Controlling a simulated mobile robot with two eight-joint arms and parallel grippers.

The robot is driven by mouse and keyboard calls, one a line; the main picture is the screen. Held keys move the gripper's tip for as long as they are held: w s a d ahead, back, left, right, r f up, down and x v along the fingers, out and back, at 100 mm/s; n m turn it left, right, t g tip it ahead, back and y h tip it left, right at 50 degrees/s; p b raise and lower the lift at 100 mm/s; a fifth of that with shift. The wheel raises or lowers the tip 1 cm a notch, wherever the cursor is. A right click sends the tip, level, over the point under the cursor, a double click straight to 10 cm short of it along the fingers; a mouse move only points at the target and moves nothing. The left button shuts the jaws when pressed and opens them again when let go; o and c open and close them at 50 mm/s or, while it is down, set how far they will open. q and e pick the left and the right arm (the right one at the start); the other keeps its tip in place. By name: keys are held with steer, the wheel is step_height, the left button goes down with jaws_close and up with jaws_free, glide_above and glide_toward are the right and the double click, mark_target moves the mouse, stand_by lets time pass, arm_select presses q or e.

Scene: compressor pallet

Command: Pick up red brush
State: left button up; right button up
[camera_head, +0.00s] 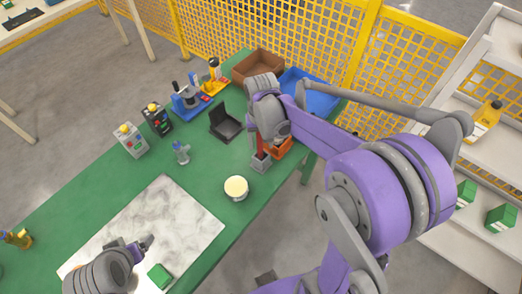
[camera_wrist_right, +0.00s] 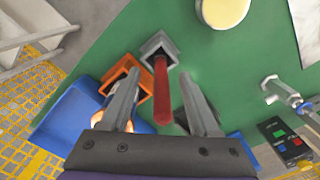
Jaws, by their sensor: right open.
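The red brush (camera_wrist_right: 162,92) stands in a grey square holder (camera_wrist_right: 158,44) on the green table. Its red handle points up between the two fingers of my right gripper (camera_wrist_right: 158,77), which is open, with a gap visible on each side of the handle. In the head view a little of the red brush (camera_head: 260,147) shows under my right gripper (camera_head: 264,138), above the grey holder (camera_head: 260,163). My left gripper (camera_head: 146,243) is over the marble slab at lower left; its fingers are too small to judge.
An orange bin (camera_head: 281,149) sits beside the holder. A blue bin (camera_head: 318,98) and brown bin (camera_head: 257,67) are behind. A black stand (camera_head: 224,123) and a round cream-topped tin (camera_head: 236,188) are near. A green box (camera_head: 160,276) lies on the marble slab (camera_head: 175,215).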

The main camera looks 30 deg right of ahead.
mark_target(261, 153)
steer(key=shift+f, duration=1.95)
jaws_close()
